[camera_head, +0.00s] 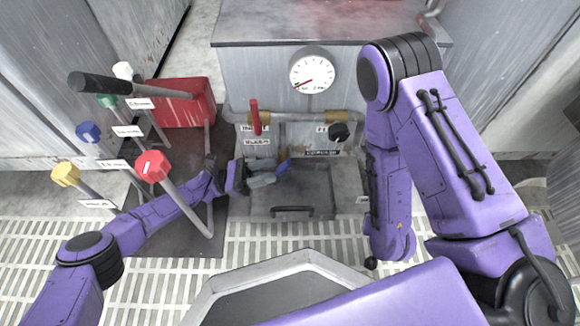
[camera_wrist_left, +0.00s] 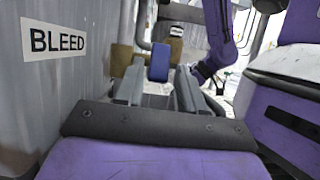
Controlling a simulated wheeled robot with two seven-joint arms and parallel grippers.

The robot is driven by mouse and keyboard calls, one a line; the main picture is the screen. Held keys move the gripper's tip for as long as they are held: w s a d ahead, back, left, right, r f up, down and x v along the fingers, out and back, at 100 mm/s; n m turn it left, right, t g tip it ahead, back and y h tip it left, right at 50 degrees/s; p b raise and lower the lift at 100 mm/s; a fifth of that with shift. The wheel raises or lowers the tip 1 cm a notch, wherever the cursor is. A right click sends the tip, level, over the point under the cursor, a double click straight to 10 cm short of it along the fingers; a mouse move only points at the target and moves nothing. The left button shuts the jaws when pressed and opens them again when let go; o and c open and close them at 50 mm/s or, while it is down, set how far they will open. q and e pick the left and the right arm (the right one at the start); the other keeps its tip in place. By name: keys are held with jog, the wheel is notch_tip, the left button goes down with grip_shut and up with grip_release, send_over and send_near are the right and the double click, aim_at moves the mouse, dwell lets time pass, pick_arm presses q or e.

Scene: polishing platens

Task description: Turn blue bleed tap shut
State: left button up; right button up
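The blue bleed tap (camera_head: 284,167) shows as a small blue handle low on the front of the grey cabinet. It also shows in the left wrist view (camera_wrist_left: 159,62) as an upright blue handle on a brass-coloured body. My left gripper (camera_head: 268,174) reaches in from the left, just beside the tap. In the left wrist view its two grey fingers (camera_wrist_left: 158,88) are apart, with the blue handle in line with the gap between them, at or just beyond the tips. I see no clear contact. The right gripper is not visible; only my right arm shows.
A BLEED label (camera_wrist_left: 56,40) is on the panel close to my left gripper. The cabinet carries a red lever (camera_head: 254,117), a black knob (camera_head: 338,132) and a dial gauge (camera_head: 312,73). Coloured valve handles, including a red one (camera_head: 152,166), stand left, near my left arm.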

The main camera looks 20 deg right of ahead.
aim_at(281, 168)
pick_arm(q)
jog(key=x, duration=0.7)
jog(key=shift+f+b, duration=0.1)
jog(key=shift+b, duration=0.2)
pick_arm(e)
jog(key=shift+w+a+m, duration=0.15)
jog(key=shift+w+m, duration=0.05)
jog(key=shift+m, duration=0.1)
pick_arm(q)
jog(key=shift+c, duration=0.3)
jog(key=c, duration=0.6)
